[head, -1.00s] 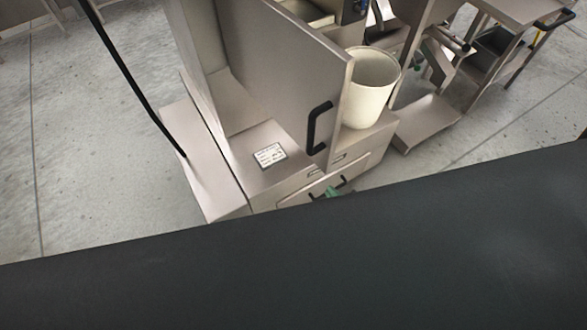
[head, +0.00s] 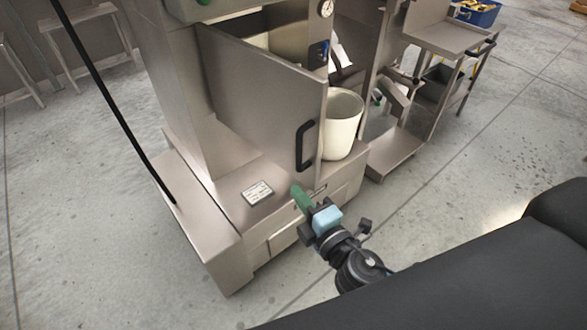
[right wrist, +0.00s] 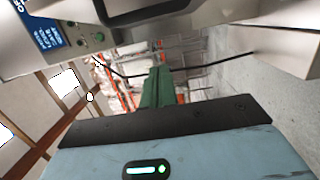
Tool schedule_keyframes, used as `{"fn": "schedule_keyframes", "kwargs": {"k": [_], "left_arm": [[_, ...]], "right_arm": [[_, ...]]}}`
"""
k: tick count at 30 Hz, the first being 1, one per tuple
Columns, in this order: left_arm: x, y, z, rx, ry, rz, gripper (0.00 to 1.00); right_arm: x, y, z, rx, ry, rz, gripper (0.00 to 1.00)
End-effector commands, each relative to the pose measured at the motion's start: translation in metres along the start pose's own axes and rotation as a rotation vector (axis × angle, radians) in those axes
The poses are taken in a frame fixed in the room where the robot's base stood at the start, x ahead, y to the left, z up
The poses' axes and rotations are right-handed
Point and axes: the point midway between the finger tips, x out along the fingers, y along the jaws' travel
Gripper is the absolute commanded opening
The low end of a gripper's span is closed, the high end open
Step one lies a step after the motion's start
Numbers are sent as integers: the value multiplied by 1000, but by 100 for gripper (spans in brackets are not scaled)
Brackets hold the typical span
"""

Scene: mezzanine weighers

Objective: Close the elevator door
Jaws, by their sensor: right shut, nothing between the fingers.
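The elevator door (head: 265,110) is a grey metal panel that stands ajar on the front of the tall steel machine, with an opening visible behind its top edge. Its black bar handle (head: 304,146) is near the free right edge. My right gripper (head: 301,196), with green fingers, is shut and empty, below the handle and apart from it in the head view. The shut green fingers also show in the right wrist view (right wrist: 158,87), below a dark curved bar (right wrist: 145,10) that looks like the handle. My left gripper is not in view.
A cream bucket (head: 342,125) stands just right of the door's free edge. A small label plate (head: 257,192) lies on the machine's base (head: 197,215). A steel stand (head: 400,150) is to the right. The concrete floor in front is clear.

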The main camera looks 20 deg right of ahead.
Motion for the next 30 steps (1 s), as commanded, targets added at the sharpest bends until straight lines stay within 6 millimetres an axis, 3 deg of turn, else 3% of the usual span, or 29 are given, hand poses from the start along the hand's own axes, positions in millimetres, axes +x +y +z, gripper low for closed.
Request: {"fn": "schedule_keyframes", "kwargs": {"k": [8, 22, 30], "left_arm": [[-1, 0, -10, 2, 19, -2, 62], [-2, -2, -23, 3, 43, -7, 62], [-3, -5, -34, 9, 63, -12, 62]], "right_arm": [[21, 3, 0, 1, -1, 5, 0], [101, 2, 0, 2, -1, 2, 0], [89, 1, 31, 2, -1, 0, 0]]}}
